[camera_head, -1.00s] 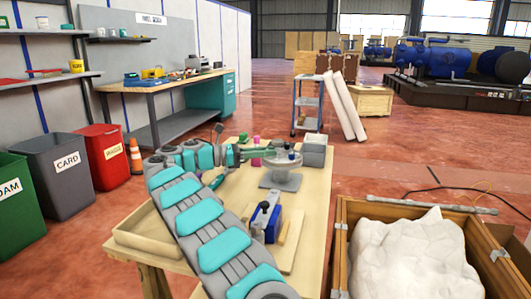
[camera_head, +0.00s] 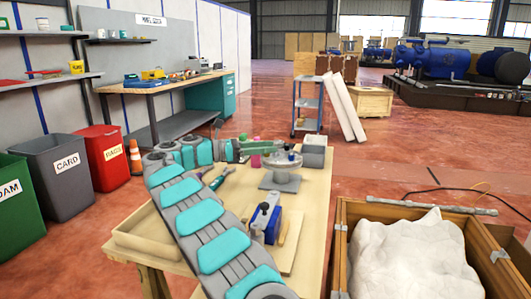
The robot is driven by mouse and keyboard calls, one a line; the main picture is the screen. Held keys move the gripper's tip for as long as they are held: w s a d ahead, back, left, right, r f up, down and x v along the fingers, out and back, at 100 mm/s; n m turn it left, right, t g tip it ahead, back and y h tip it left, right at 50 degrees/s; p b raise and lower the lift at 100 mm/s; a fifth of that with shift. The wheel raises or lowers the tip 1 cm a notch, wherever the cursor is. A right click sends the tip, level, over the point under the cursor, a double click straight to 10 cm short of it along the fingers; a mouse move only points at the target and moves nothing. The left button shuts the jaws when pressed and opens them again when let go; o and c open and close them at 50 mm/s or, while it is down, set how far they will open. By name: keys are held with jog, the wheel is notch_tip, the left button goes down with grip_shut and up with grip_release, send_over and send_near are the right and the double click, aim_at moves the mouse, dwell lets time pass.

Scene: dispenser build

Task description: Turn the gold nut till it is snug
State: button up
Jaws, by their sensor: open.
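My gripper (camera_head: 278,146) reaches in from the left over the work table and is open. Its greenish fingers are at the back rim of a round grey fixture (camera_head: 288,162), slightly above it. I cannot tell whether they touch it. The fixture stands on a grey square base (camera_head: 280,183) and has a small dark part on top. The gold nut cannot be made out; it is too small or hidden by the fingers.
A blue and grey clamp-like device (camera_head: 268,222) stands on a board in front. A teal-handled tool (camera_head: 218,180) lies left of the fixture. A grey box (camera_head: 314,150) stands behind right, a pink item (camera_head: 256,161) to the left. A wooden crate (camera_head: 342,245) is beside the table.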

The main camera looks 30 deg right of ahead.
jog(key=shift+r, duration=0.95)
jog(key=s+a+b, duration=0.1)
jog(key=s+a, duration=0.2)
jog(key=s, duration=0.4)
jog(key=s+a+r+b, duration=0.1)
jog(key=s+a, duration=0.2)
jog(key=s, duration=0.4)
jog(key=shift+s+a+r, duration=0.2)
jog(key=shift+s+a, duration=0.05)
jog(key=shift+a, duration=0.15)
